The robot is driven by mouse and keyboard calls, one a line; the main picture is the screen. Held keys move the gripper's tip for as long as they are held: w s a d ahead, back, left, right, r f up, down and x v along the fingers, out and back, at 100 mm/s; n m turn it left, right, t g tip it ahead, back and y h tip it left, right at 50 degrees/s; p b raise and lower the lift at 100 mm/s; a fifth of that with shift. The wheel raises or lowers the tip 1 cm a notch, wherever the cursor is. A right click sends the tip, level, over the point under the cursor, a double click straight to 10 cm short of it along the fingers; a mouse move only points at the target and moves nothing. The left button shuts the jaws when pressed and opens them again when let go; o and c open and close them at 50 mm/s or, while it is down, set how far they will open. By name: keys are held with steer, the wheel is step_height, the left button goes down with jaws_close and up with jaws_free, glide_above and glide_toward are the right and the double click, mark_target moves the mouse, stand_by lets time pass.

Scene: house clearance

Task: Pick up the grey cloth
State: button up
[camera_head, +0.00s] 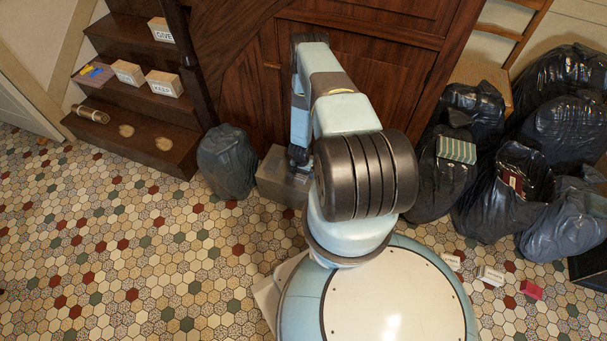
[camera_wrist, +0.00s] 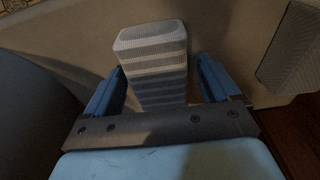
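In the wrist view a folded, ribbed cloth (camera_wrist: 152,62) with grey, pale and dark stripes stands between the two blue fingers of my gripper (camera_wrist: 160,85). The fingers are apart, one on each side of it. A narrow gap shows on its right side; I cannot tell whether the left finger touches it. Its lower part is in shadow near the palm. In the head view my gripper (camera_head: 298,157) reaches down at a brown box (camera_head: 270,187) before the wooden door. The cloth is not visible there.
Another grey textured piece (camera_wrist: 292,55) lies at the right in the wrist view. A dark bag (camera_head: 228,162) stands left of the box. Black bags (camera_head: 438,178) crowd the right. Stairs (camera_head: 135,135) with small boxes rise at the left. The tiled floor (camera_head: 120,240) is clear at the front left.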

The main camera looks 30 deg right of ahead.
steer(key=c, duration=0.9)
step_height(320, 180, up, 10)
stand_by(0.4)
